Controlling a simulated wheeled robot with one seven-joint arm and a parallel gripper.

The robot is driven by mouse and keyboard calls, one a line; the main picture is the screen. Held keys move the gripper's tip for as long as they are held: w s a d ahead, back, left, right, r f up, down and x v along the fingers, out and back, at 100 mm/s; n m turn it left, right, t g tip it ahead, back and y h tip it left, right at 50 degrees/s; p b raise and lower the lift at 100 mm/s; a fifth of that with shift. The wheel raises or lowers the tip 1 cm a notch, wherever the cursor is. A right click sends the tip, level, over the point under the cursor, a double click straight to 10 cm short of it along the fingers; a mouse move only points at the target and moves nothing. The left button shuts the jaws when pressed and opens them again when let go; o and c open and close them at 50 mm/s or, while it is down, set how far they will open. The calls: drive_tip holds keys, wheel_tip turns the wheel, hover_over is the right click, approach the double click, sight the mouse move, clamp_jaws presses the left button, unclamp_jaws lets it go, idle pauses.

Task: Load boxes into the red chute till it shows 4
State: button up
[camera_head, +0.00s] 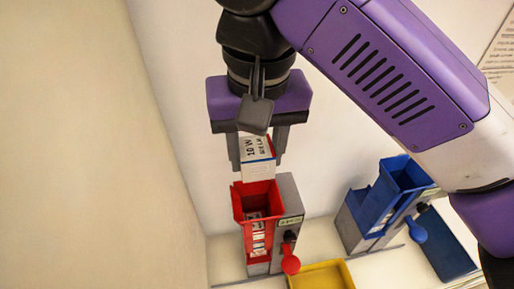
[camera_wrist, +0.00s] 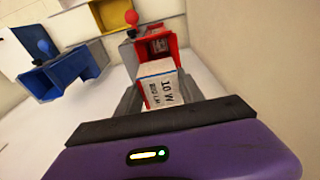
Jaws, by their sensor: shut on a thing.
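My gripper (camera_head: 259,150) is shut on a white box (camera_head: 256,153) with dark lettering that reads 10 W, and holds it just above the red chute's (camera_head: 239,208) open top. In the wrist view the box (camera_wrist: 160,92) is between the fingers, with the red chute (camera_wrist: 170,46) just beyond it. Inside the chute, a stack of small boxes (camera_head: 258,240) shows through its front slot.
A red lever (camera_head: 290,264) sticks out at the chute's front. A yellow tray (camera_head: 322,276) lies in front. A blue chute (camera_head: 386,197) with a blue lever (camera_head: 418,232) and a blue tray (camera_head: 446,246) stand to the right. A plain wall (camera_head: 75,150) is close on the left.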

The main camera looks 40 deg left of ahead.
drive_tip(key=shift+f+b, duration=3.4)
drive_tip(key=shift+f, duration=0.45)
drive_tip(key=shift+f+b, duration=0.35)
drive_tip(key=shift+f, duration=0.8)
drive_tip(key=o, duration=1.4)
wheel_tip(320, 180, up, 8)
drive_tip(key=p, duration=0.8)
drive_tip(key=shift+r, duration=0.1)
